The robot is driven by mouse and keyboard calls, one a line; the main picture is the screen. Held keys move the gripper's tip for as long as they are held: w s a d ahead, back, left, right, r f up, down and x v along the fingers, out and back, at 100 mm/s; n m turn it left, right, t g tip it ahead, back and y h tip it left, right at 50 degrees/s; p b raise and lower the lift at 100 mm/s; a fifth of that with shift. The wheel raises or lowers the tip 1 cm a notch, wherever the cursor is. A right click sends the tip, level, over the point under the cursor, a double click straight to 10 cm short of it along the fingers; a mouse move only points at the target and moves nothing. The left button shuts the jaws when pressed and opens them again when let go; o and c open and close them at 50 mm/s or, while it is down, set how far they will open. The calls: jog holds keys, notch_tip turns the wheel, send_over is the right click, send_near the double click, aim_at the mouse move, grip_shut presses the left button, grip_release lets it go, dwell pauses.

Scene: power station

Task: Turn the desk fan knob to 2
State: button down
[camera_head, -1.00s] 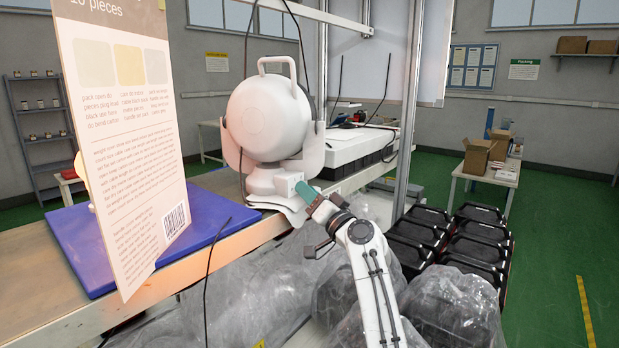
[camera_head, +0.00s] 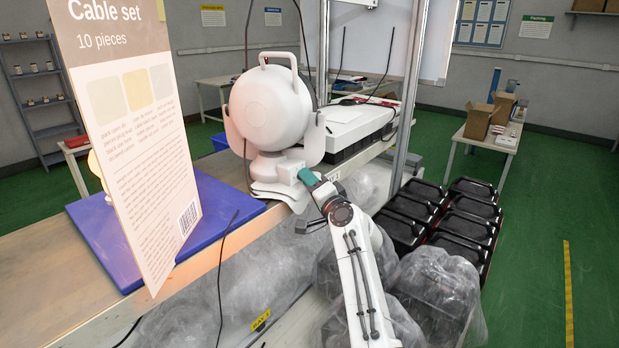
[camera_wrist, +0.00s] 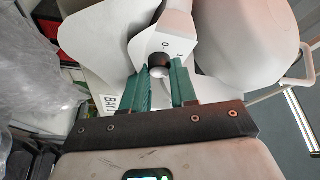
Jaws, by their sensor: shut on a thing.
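The white desk fan (camera_head: 268,115) stands on the bench, with a round head, a top handle and a box-shaped base. My gripper (camera_head: 304,177) is at the right side of the fan's base. In the wrist view the fan's base (camera_wrist: 165,28) carries a dark round knob (camera_wrist: 158,62) with the marks 0 and 1 visible beyond it. The green fingers of my gripper (camera_wrist: 162,76) stand on either side of the knob, shut on it. The knob's pointer and the mark 2 cannot be made out. The knob is hidden in the head view.
A tall "Cable set" card (camera_head: 135,130) stands at the left by a blue mat (camera_head: 215,215). A white box (camera_head: 350,125) sits behind the fan. Plastic-wrapped items (camera_head: 425,300) and black crates (camera_head: 455,225) are below and right of the bench. A thin cable hangs at the front.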

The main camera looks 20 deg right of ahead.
jog(key=shift+d, duration=0.2)
jog(key=c, duration=0.9)
grip_release()
jog(key=shift+f, duration=0.1)
